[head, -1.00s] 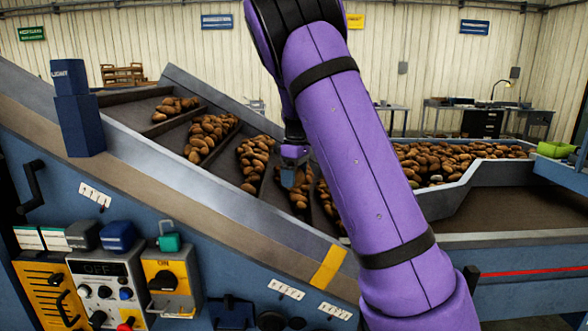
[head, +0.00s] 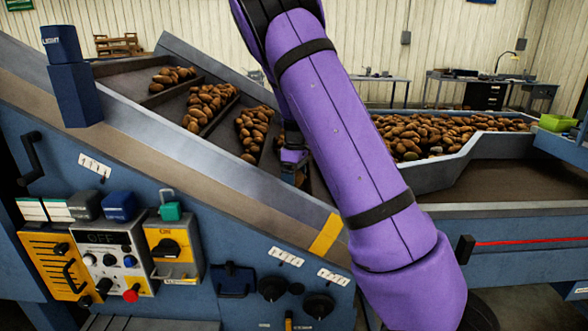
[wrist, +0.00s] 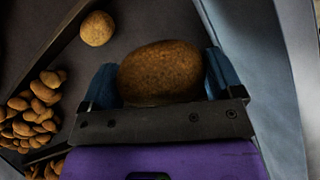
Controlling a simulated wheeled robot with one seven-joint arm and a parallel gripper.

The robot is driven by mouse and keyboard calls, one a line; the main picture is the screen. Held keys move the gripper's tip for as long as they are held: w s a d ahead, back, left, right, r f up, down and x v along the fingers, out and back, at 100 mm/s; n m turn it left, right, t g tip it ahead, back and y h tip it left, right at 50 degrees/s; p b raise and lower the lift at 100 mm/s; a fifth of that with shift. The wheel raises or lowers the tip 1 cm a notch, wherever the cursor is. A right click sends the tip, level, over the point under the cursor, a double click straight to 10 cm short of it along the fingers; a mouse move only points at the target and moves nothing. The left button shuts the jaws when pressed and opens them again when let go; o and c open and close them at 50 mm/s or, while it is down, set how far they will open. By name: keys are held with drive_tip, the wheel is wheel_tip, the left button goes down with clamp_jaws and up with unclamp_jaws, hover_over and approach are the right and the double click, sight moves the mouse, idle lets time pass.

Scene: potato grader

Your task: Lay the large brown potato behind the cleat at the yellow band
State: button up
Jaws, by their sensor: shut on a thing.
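My gripper (wrist: 162,88) is shut on a large brown potato (wrist: 160,72), with a blue finger on each side of it in the wrist view. In the head view my gripper (head: 293,168) is over the inclined belt, left of my purple arm, and the potato is hard to make out there. The yellow band (head: 326,234) crosses the conveyor's near side rail, lower right of my gripper. A dark cleat (wrist: 48,52) runs diagonally across the belt at the left of the wrist view. The belt beside the yellow band is hidden by my arm.
A smaller, paler potato (wrist: 97,28) lies alone on the belt. Several potato piles (head: 208,106) rest along the cleats up the incline. A grey side wall (wrist: 235,50) runs close right of my gripper. A potato-filled hopper (head: 480,160) stands behind my arm.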

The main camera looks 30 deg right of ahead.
drive_tip(key=shift+f, duration=4.3)
drive_tip(key=o, duration=0.8)
drive_tip(key=r, duration=0.7)
drive_tip(key=d+r, duration=0.1)
drive_tip(key=r, duration=0.2)
drive_tip(key=shift+w+r, duration=0.25)
drive_tip(key=shift+r, duration=0.15)
